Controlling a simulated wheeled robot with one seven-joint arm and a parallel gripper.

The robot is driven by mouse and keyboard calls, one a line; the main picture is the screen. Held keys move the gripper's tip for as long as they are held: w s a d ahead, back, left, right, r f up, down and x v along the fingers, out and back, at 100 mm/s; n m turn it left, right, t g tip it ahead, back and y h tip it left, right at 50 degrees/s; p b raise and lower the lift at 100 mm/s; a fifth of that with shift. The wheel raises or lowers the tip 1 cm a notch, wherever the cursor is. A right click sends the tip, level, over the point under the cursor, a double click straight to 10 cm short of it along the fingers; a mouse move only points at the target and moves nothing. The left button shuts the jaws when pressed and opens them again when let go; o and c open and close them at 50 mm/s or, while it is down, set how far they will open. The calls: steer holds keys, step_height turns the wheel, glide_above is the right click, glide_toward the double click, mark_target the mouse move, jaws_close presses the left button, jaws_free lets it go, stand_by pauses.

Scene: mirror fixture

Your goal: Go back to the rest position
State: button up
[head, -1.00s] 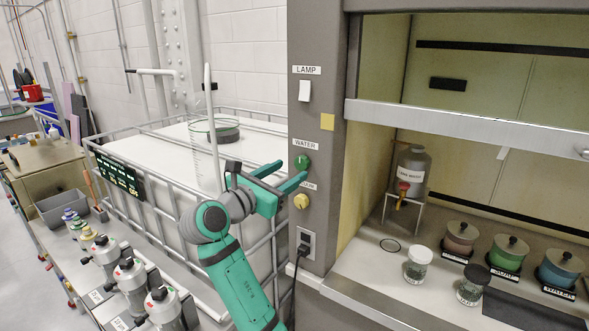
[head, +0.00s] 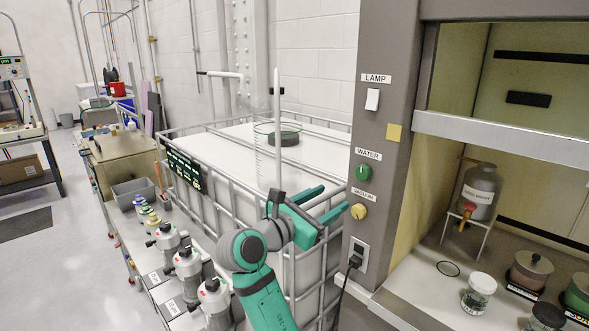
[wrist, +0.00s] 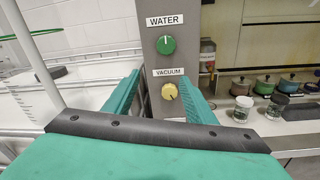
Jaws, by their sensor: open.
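My gripper (head: 331,202) is open and empty, with its two green fingers apart. In the head view it is in front of the white caged tank, to the left of the grey fume hood post (head: 385,130). In the wrist view the fingers of my gripper (wrist: 160,95) point toward the post, with the yellow VACUUM knob (wrist: 169,91) and the green WATER knob (wrist: 166,45) beyond them. I cannot tell from the wrist view how far the fingertips are from the post. In the head view they appear apart from both knobs.
The caged white tank (head: 235,150) stands behind my arm. A power plug (head: 355,260) with a black cord is low on the post. Jars such as the clear one (head: 478,292) stand in the hood at right. Open floor shows far left.

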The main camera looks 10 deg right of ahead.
steer(key=s+a+f+m+t+y, duration=0.1)
steer(key=s+a+f+y, duration=0.2)
steer(key=f, duration=0.7)
steer(key=s+a+f+m+t+y, duration=0.15)
steer(key=a+f, duration=0.25)
steer(key=f, duration=0.7)
steer(key=s+a+f+m+y, duration=0.15)
steer(key=a+f+y, duration=0.25)
steer(key=f, duration=0.6)
steer(key=s+a+f+m+y, duration=0.2)
steer(key=s+a+f+m, duration=0.1)
steer(key=s+f, duration=0.5)
steer(key=s+a+f+m+y, duration=0.1)
steer(key=s+a+f+m, duration=0.2)
steer(key=s, duration=0.7)
steer(key=s+f+m+y, duration=0.1)
steer(key=s+f+m, duration=0.3)
steer(key=s, duration=0.5)
steer(key=s+d+r+m, duration=0.1)
steer(key=s+r+m, duration=0.2)
steer(key=s, duration=0.6)
steer(key=s+d+r+m+t, duration=0.1)
steer(key=s+r+m, duration=0.2)
steer(key=s+m, duration=0.3)
steer(key=s+y, duration=0.1)
steer(key=s, duration=0.2)
steer(key=shift+s+d+r, duration=0.2)
steer(key=shift+s+d, duration=0.1)
steer(key=shift+d, duration=0.05)
steer(key=shift+c, duration=0.2)
